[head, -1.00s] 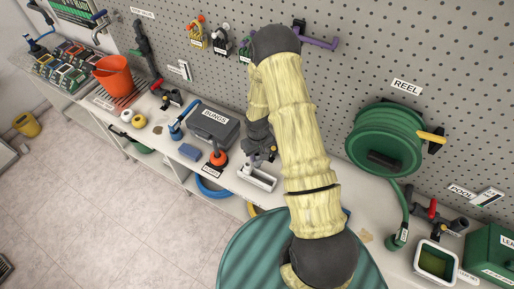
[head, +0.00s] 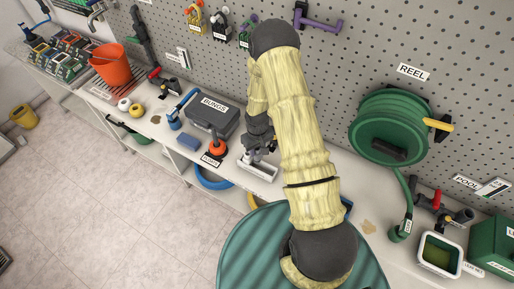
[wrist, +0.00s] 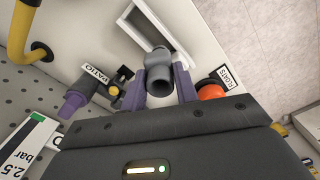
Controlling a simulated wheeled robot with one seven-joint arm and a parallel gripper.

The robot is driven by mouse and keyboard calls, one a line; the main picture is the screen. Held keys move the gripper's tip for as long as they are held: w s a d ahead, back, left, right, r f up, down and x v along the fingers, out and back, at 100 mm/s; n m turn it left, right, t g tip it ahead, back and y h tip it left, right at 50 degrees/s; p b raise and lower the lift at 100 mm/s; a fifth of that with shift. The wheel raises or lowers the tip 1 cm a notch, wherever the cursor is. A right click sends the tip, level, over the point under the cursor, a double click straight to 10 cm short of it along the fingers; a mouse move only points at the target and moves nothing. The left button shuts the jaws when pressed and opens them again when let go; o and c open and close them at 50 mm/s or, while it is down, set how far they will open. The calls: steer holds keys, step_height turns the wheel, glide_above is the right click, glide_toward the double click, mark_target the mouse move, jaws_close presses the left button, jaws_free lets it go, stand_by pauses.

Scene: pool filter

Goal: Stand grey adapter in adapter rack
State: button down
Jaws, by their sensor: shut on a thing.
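My gripper (wrist: 160,92) is shut on the grey adapter (wrist: 160,66), a short grey pipe piece with a round open end, held between its two purple-grey fingers. In the head view my gripper (head: 260,151) is over the back end of a white open-topped trough (head: 262,173) on the counter; the adapter is too small there to make out clearly. In the wrist view the trough (wrist: 128,22) lies just beyond the adapter. I cannot tell whether they touch. No label naming the adapter rack is readable.
An orange-topped float (head: 218,147) and a dark grey case labelled BUNGS (head: 211,115) stand left of the trough. A valve with a yellow knob by the PATIO label (wrist: 94,73) is close to my gripper. A green reel (head: 390,130) hangs at right.

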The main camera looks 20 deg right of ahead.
mark_target(257, 154)
steer(key=shift+f+b, duration=0.3)
steer(key=shift+f, duration=0.4)
stand_by(0.6)
steer(key=shift+s+a, duration=0.1)
steer(key=shift+s, duration=0.05)
stand_by(0.3)
steer(key=shift+f+b, duration=0.5)
steer(key=shift+b, duration=0.15)
steer(key=shift+f+b, duration=0.75)
steer(key=shift+f, duration=0.25)
steer(key=shift+r, duration=0.15)
steer(key=shift+r+p, duration=0.35)
steer(key=shift+r, duration=0.15)
